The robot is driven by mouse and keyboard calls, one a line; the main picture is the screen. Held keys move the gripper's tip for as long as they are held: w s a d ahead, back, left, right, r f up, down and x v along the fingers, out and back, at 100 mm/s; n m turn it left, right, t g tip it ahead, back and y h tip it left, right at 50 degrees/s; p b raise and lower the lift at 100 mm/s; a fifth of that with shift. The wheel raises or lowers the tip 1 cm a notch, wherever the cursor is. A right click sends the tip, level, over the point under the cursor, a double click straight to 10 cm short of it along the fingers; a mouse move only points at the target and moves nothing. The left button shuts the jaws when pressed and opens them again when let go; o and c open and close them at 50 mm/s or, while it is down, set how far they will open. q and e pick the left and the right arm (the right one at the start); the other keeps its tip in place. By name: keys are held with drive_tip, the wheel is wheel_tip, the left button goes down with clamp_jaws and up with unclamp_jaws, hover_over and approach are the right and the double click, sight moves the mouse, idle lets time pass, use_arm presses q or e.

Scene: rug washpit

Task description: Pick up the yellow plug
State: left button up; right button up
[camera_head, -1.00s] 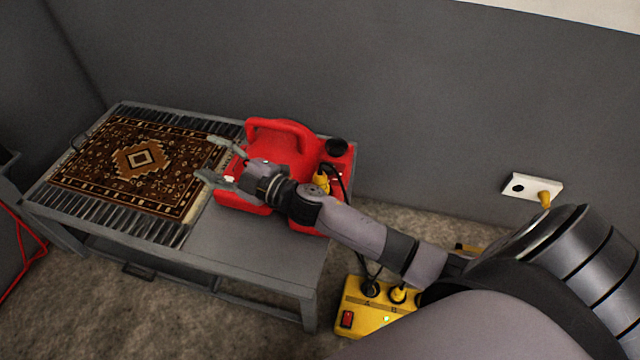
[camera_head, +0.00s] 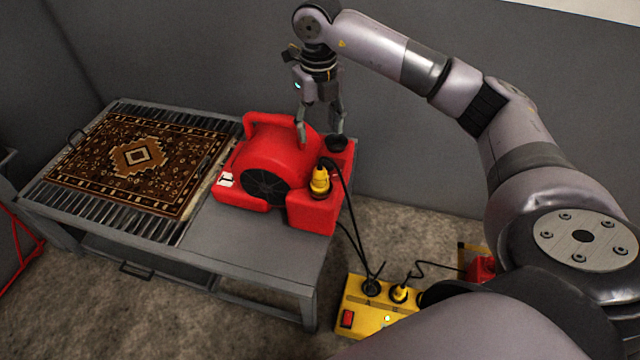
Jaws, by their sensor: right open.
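A yellow plug (camera_head: 320,182) with a black cord sits upright on the right part of the red blower (camera_head: 268,165). A second yellow plug (camera_head: 398,294) is in the yellow power box (camera_head: 362,318) on the floor. My right gripper (camera_head: 319,140) is open and points down over the back of the blower, above and behind the first plug. Its fingers look empty and apart from that plug. Whether a finger touches the blower I cannot tell. My left gripper is not in view.
The blower stands on the right end of a grey slatted table (camera_head: 235,245), beside a patterned rug (camera_head: 135,160). Black cords run down to the power box. A red object (camera_head: 482,268) shows partly behind my arm. The grey wall stands close behind.

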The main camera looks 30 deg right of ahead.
sight(320, 168)
wheel_tip(320, 168, down, 11)
drive_tip(key=shift+f+b, duration=0.1)
drive_tip(key=shift+b, duration=0.4)
wheel_tip(320, 168, down, 4)
drive_tip(key=shift+d+f, duration=0.1)
drive_tip(key=shift+d, duration=0.05)
drive_tip(key=shift+f+b, duration=0.3)
drive_tip(key=c, duration=1.2)
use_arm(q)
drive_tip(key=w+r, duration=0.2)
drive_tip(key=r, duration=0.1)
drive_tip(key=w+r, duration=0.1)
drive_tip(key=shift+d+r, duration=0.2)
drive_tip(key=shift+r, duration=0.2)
use_arm(e)
clamp_jaws()
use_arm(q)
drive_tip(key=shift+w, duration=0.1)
